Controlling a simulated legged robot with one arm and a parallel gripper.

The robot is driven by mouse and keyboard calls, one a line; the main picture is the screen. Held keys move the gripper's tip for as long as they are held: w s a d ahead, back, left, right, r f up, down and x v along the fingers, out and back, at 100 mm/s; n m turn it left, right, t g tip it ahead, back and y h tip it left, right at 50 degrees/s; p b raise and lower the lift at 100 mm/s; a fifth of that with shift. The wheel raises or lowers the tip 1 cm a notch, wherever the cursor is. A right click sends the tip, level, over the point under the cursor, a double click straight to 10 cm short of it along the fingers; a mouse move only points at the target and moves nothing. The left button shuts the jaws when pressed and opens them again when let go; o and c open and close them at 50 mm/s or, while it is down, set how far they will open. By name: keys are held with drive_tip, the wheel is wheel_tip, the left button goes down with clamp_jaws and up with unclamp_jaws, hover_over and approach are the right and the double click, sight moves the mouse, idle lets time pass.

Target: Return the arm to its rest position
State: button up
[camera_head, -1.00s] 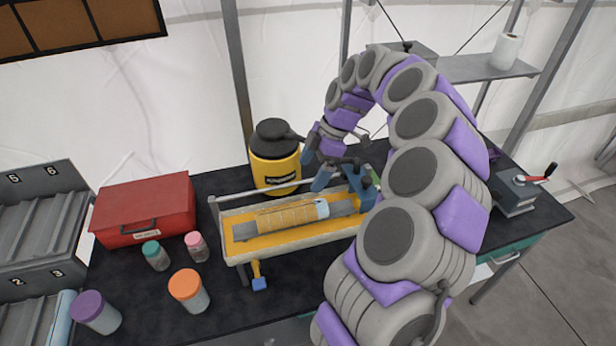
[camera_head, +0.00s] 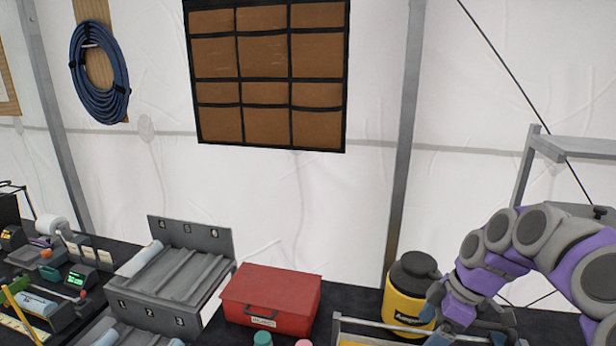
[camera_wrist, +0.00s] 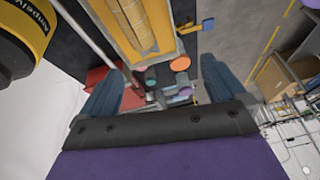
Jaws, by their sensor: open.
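My arm (camera_head: 545,245) curves in from the right edge of the head view, purple and grey, with its end low beside the yellow canister (camera_head: 408,305). My gripper (camera_wrist: 162,82) shows in the wrist view as two blue-grey fingers spread wide apart, with nothing held between them. In the head view its tips are small and partly cut off by the bottom edge. Beyond the fingers in the wrist view lies the yellow-edged tray (camera_wrist: 122,45) on the bench.
A red box (camera_head: 270,300) stands left of the canister, beside a grey slotted rack (camera_head: 165,290). Several lidded jars (camera_wrist: 180,63) stand past the tray. A grey upright post (camera_head: 405,150) and a shelf (camera_head: 575,147) are behind the bench.

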drive_tip(key=s+a+m+g+h+b, duration=0.15)
drive_tip(key=s+a+m, duration=0.25)
drive_tip(key=s+a, duration=0.8)
drive_tip(key=s+f+m+h+b, duration=0.1)
drive_tip(key=s+f+m, duration=0.3)
drive_tip(key=s, duration=0.4)
drive_tip(key=s+f+m+g+h+b, duration=0.1)
drive_tip(key=s+f+m, duration=0.3)
drive_tip(key=s, duration=0.4)
drive_tip(key=shift+s+a+f+m+h+b, duration=0.15)
drive_tip(key=shift+s+f+m+h+b, duration=0.25)
drive_tip(key=shift+m+b, duration=0.3)
drive_tip(key=shift+w, duration=0.1)
